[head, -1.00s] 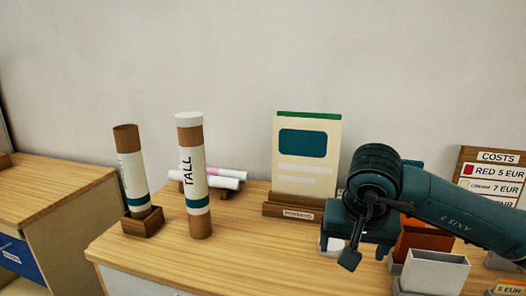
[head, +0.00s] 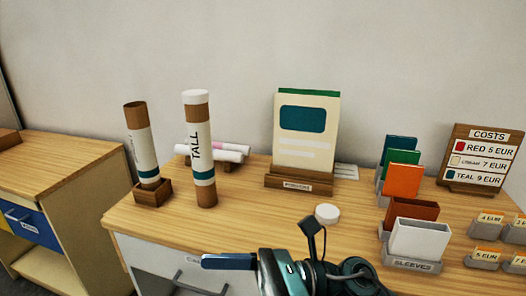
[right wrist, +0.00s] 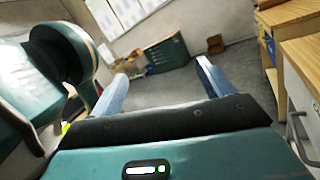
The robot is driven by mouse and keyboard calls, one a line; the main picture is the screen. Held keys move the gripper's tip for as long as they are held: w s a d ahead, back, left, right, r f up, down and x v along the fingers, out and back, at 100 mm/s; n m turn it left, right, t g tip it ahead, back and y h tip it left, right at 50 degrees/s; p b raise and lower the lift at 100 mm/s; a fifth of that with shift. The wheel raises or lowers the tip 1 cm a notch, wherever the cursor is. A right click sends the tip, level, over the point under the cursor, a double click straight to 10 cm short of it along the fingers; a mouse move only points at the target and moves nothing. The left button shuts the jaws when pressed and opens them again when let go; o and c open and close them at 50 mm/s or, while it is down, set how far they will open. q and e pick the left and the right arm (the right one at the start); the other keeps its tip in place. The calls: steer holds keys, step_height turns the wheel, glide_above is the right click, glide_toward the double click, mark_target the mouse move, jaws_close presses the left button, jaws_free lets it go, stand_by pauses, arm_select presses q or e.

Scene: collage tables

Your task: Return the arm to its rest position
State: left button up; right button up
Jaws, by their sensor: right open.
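My right arm is folded low at the bottom centre of the head view, in front of the table (head: 240,225). Its right gripper (head: 228,262) shows there with one blue finger pointing left, near the drawer front. In the right wrist view both blue fingers of this gripper (right wrist: 162,69) are spread apart. My left gripper is in neither view.
A capped tube marked TALL (head: 201,150) and an open-topped tube in a wooden holder (head: 152,193) stand at left. A white cap (head: 327,213) lies mid-table. A sleeve rack (head: 413,265), card holders and a costs board (head: 480,160) stand at right. A drawer handle (head: 200,288) projects.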

steer(key=w+d+f+m+t+h+p, duration=0.1)
steer(key=w+d+f+m+t+h, duration=0.15)
steer(key=m+t, duration=0.65)
steer(key=w+d+f+m+t+h, duration=0.2)
steer(key=w+d+f+m+t, duration=0.15)
steer(key=m, duration=0.95)
steer(key=w+d+f+m+t+h+p, duration=0.1)
steer(key=w+d+f+m+t+h, duration=0.2)
steer(key=m+t, duration=0.65)
steer(key=s+d+f+m+g+h, duration=0.4)
steer(key=s+d+f+m, duration=0.1)
steer(key=f+m, duration=0.4)
steer(key=s+d+f+m+g+h, duration=0.4)
steer(key=s+f+m, duration=0.3)
steer(key=f+m, duration=0.2)
step_height(320, 180, down, 2)
steer(key=shift+s+d+g+h+p, duration=0.35)
steer(key=shift+d+h+p, duration=0.1)
steer(key=shift+d, duration=0.45)
